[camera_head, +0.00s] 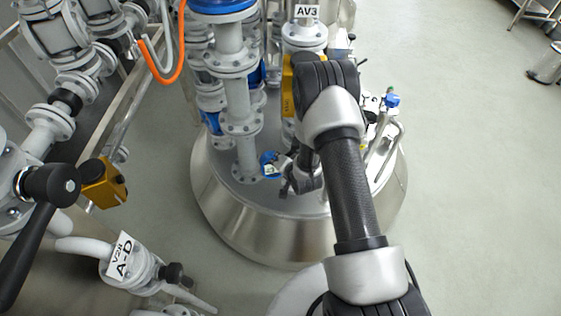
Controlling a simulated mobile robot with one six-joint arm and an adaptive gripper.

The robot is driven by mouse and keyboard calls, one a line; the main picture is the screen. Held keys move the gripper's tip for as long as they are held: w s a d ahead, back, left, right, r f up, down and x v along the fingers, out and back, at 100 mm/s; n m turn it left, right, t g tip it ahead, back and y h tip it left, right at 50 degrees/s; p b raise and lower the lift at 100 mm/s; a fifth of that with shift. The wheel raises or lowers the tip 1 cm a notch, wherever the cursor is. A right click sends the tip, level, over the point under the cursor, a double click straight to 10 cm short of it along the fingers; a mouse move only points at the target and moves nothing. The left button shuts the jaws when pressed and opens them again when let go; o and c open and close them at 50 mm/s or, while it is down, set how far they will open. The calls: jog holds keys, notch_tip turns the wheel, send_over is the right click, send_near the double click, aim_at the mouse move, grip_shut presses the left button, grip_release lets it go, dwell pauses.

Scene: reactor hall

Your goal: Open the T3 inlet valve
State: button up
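No label reading T3 shows, so I cannot tell which valve is the T3 inlet valve. My arm reaches from the bottom over a round steel tank (235,222), and its upper part hides much of the tank top. My gripper (286,186) is small and partly hidden beside the arm, low over the tank top. Whether its fingers are open or shut is too small to tell. A small blue fitting (270,164) is just left of my gripper; I cannot tell if they touch. A grey flanged pipe (240,120) stands to its left.
A label AV3 (307,11) is on a pipe behind the arm. A blue-capped fitting (391,100) stands at the tank's right. Left are pipes, a black lever (25,255), a yellow box (103,182) and an A-D label (121,256).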

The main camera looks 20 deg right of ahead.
jog(key=shift+o, duration=1)
jog(key=shift+r, duration=0.1)
jog(key=a+v, duration=0.1)
jog(key=v, duration=1.1)
jog(key=shift+d, duration=0.5)
